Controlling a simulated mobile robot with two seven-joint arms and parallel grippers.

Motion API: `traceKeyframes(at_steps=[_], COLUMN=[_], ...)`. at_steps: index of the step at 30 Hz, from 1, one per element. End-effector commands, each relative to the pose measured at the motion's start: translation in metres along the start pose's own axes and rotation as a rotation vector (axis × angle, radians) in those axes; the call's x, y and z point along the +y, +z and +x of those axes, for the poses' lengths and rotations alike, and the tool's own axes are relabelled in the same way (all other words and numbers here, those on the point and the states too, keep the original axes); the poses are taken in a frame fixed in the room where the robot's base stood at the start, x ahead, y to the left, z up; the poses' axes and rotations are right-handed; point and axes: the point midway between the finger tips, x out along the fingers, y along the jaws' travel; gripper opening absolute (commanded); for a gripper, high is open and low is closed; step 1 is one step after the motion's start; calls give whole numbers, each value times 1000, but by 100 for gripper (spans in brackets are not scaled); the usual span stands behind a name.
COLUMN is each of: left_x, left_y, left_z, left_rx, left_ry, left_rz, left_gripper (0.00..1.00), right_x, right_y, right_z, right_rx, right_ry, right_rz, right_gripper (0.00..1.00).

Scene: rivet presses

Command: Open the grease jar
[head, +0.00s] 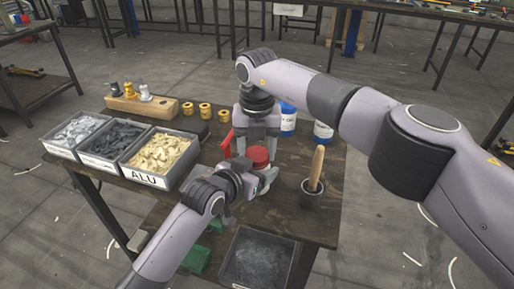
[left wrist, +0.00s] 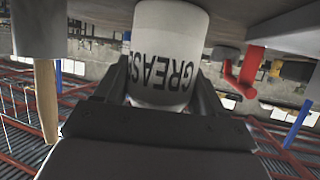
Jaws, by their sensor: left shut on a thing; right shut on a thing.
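The grease jar is a white jar with black "GREASE" lettering, shown upside down in the left wrist view (left wrist: 165,50). Its red lid (head: 259,155) shows on top in the head view. My left gripper (head: 258,174) is shut around the jar's body, with dark fingers on both sides of it. The arm hides most of the jar in the head view. My right gripper (head: 258,146) points down from above and is shut on the red lid. Whether the lid is still seated on the jar is hard to tell.
A dark cup (head: 312,195) with a wooden handle stands right of the jar. Blue-and-white cans (head: 288,120) stand behind. A red lever (head: 227,145) is close at left. Bins (head: 148,178) line the left edge; a grey tray (head: 285,247) is in front.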

Motion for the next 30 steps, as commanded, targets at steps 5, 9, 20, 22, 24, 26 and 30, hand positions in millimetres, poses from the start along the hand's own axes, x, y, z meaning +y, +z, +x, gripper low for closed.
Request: traceKeyframes(at_steps=[5,9,20,22,24,26,30], left_x=[1,1,1,1,1,1,1], left_y=[2,2,2,2,2,2,2], left_z=[0,0,0,0,0,0,0], left_rx=[-5,-5,-5,-5,-5,-5,-5], left_ry=[1,1,1,1,1,1,1], left_rz=[0,0,-1,-1,-1,-1,-1], left_gripper=[0,0,0,0,0,0,0], right_x=[0,0,0,0,0,0,0], right_y=[0,0,1,1,1,1,0], right_z=[0,0,-14,-24,-34,-40,-48], right_rx=[-1,-1,-3,-3,-3,-3,-1], right_ry=[1,1,1,1,1,0,1], right_rz=[2,3,4,4,4,4,20], right_gripper=[75,84,84,84,84,84,80])
